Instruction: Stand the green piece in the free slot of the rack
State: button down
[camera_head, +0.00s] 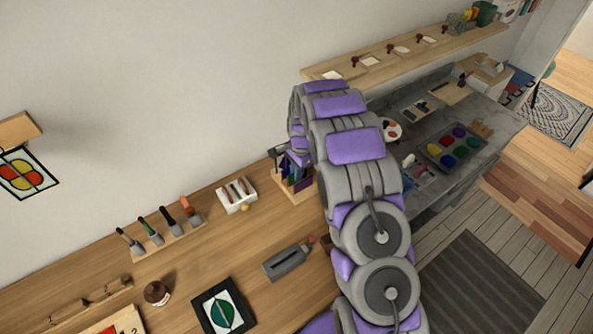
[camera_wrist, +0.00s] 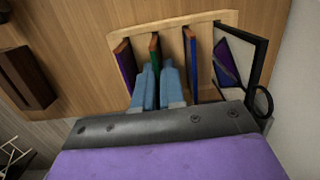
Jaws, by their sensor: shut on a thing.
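The wooden rack (camera_wrist: 173,22) lies beyond my gripper in the wrist view. The green piece (camera_wrist: 154,46) is a thin upright panel with a brown edge, at the rack between a purple piece (camera_wrist: 123,58) on the left and a blue piece (camera_wrist: 190,62) on the right. My gripper (camera_wrist: 158,72) has its light blue fingers at the green piece and is shut on it. The fingers hide its lower part, so I cannot tell how deep it sits. A gap shows between the green and blue pieces. In the head view my arm partly covers the rack (camera_head: 292,192).
A black-framed panel (camera_wrist: 256,55) stands right of the rack, close to my gripper. A dark brown block (camera_wrist: 25,78) lies at left. In the head view, a white tray (camera_head: 237,196) and a grey tool (camera_head: 287,262) lie on the wooden bench near the rack.

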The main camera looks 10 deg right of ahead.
jog(key=shift+f+p, duration=0.3)
jog(key=shift+f, duration=0.4)
dwell(0.9)
jog(key=c, duration=0.7)
grip_release()
jog(key=shift+o, duration=0.2)
jog(key=shift+r, duration=0.1)
jog(key=shift+r+p, duration=1.3)
jog(key=shift+r, duration=2.15)
